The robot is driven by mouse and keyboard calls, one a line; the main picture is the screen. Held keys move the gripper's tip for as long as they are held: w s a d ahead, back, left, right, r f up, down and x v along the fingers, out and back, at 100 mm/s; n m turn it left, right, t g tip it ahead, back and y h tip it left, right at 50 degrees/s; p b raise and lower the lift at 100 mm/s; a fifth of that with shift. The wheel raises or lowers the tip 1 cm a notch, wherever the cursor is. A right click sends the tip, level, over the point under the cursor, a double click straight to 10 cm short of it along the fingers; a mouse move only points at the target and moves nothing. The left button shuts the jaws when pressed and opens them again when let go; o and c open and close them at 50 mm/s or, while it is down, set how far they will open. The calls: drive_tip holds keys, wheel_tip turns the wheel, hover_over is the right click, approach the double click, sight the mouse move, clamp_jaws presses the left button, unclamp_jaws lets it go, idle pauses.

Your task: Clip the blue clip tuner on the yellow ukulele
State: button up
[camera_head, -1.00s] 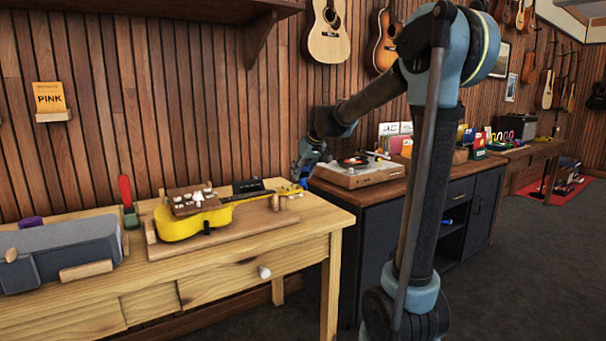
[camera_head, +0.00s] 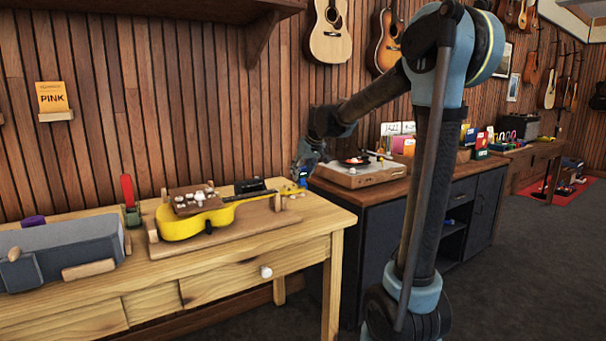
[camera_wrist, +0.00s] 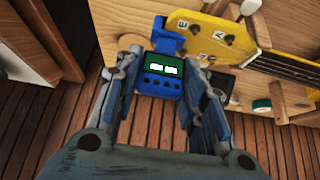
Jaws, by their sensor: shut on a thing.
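The yellow ukulele (camera_head: 200,222) lies on a wooden cradle on the workbench, its neck pointing right. Its yellow headstock (camera_wrist: 212,38), with letters by the tuning pegs, shows at the top of the wrist view. My gripper (camera_wrist: 163,85) is shut on the blue clip tuner (camera_wrist: 158,88), which has a lit screen and dark buttons. The tuner's upper blue part is close to the left end of the headstock; I cannot tell whether they touch. In the head view my gripper (camera_head: 303,172) is small at the headstock end, over the bench's right edge.
The wooden workbench (camera_head: 230,284) carries a grey case (camera_head: 62,250) at left and a red-handled tool (camera_head: 128,193). A dark cabinet (camera_head: 440,185) with a turntable (camera_head: 355,172) stands to the right. The plank wall is close behind the bench.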

idle(0.3)
drive_tip(key=o, duration=1.1)
drive_tip(key=shift+r, duration=0.15)
drive_tip(key=v, duration=1.1)
drive_tip(key=s+d+f+m+g+h, duration=0.1)
drive_tip(key=s+d+f+m, duration=0.1)
drive_tip(key=s+d+f, duration=0.4)
drive_tip(key=s+d+f+m+g+h, duration=0.1)
drive_tip(key=s+d+f+m, duration=0.1)
drive_tip(key=s+d+f, duration=0.5)
drive_tip(key=s+d+f+m+g+h, duration=0.1)
drive_tip(key=s+d+f, duration=0.6)
drive_tip(key=s+f, duration=0.9)
drive_tip(key=s+m, duration=0.1)
drive_tip(key=s, duration=0.4)
drive_tip(key=shift+s+h, duration=0.3)
drive_tip(key=shift+s, duration=0.1)
drive_tip(key=shift+d, duration=0.1)
